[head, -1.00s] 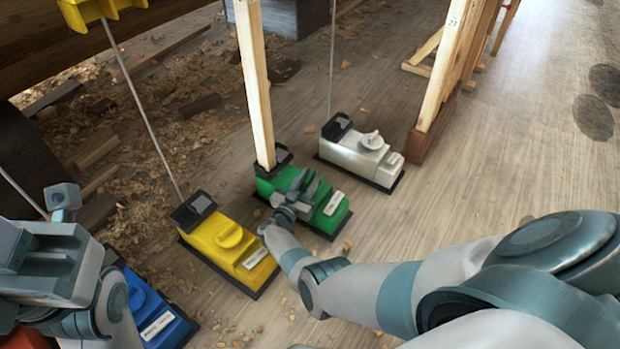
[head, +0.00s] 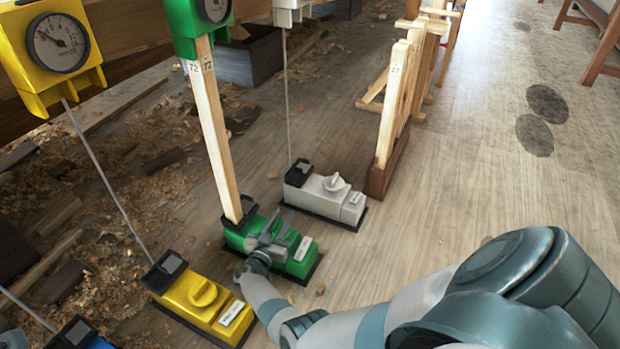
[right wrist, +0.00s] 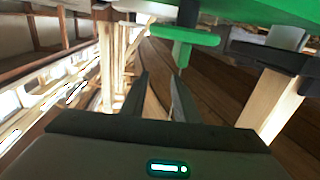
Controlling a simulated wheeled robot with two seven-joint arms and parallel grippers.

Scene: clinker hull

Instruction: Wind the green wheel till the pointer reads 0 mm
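The green winch box (head: 297,262) stands on the floor at the foot of a wooden post. My right gripper (head: 272,232) is over its top and hides the wheel in the head view. In the right wrist view a green T-shaped wheel handle (right wrist: 185,36) lies just beyond my fingertips (right wrist: 160,76). The fingers are apart with nothing between them. The green gauge (head: 213,10) tops the post, partly cut off by the upper edge; its reading is too small to tell. Only a grey bit, perhaps of my left gripper, shows at the lower left edge.
A yellow winch box (head: 205,300) stands to the left and a white one (head: 325,196) beyond. A blue one (head: 78,335) is at the lower left. A yellow gauge (head: 58,45) hangs at upper left. Wooden trestles (head: 395,100) stand further back.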

